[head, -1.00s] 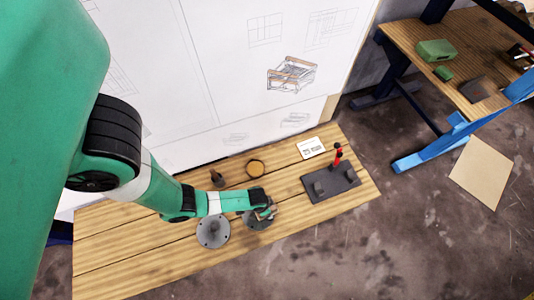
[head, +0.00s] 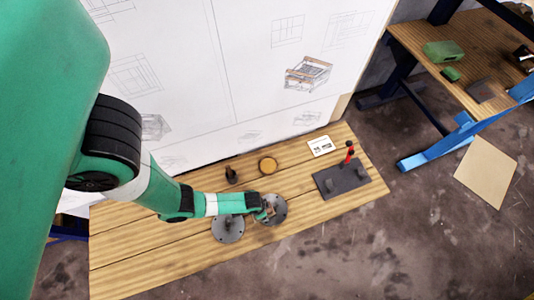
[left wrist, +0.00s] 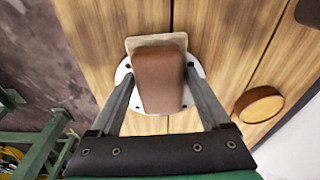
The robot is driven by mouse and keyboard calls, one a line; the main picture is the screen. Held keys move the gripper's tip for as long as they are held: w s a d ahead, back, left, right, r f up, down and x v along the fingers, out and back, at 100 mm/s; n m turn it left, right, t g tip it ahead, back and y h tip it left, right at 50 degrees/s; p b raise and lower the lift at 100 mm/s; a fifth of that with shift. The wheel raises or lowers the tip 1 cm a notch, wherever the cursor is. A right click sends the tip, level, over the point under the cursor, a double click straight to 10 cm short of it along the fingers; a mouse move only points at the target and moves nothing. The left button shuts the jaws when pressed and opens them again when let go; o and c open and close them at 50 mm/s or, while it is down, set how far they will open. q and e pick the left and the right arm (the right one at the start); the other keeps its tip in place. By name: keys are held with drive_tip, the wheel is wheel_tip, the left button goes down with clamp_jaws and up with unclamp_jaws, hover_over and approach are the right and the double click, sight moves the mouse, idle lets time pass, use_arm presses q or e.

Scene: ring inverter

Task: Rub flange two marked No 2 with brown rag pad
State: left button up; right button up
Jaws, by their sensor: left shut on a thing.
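My left gripper (head: 266,211) is shut on the brown rag pad (left wrist: 158,82), a brown block with a beige layer at its far end, between its fingers in the left wrist view. The pad is over the right-hand grey round flange (head: 279,211) and covers most of it. In the left wrist view the flange's pale rim (left wrist: 122,73) with bolt holes shows around the pad. I cannot tell whether the pad touches the flange. A second grey flange (head: 228,232) lies to the left on the planks. No number marking is readable on either flange. My right gripper is not in view.
The wooden bench (head: 140,255) is clear at front left.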

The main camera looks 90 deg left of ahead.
use_arm(q)
drive_tip(key=r, duration=0.1)
drive_tip(key=r+p, duration=0.1)
drive_tip(key=shift+w+r, duration=0.25)
drive_tip(key=shift+r, duration=0.05)
wheel_tip(320, 180, up, 4)
drive_tip(key=p, duration=0.4)
drive_tip(key=shift+r+p, duration=0.15)
drive_tip(key=shift+p, duration=0.2)
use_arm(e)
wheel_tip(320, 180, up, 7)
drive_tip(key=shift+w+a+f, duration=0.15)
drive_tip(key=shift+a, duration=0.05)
use_arm(q)
drive_tip(key=shift+a, duration=0.1)
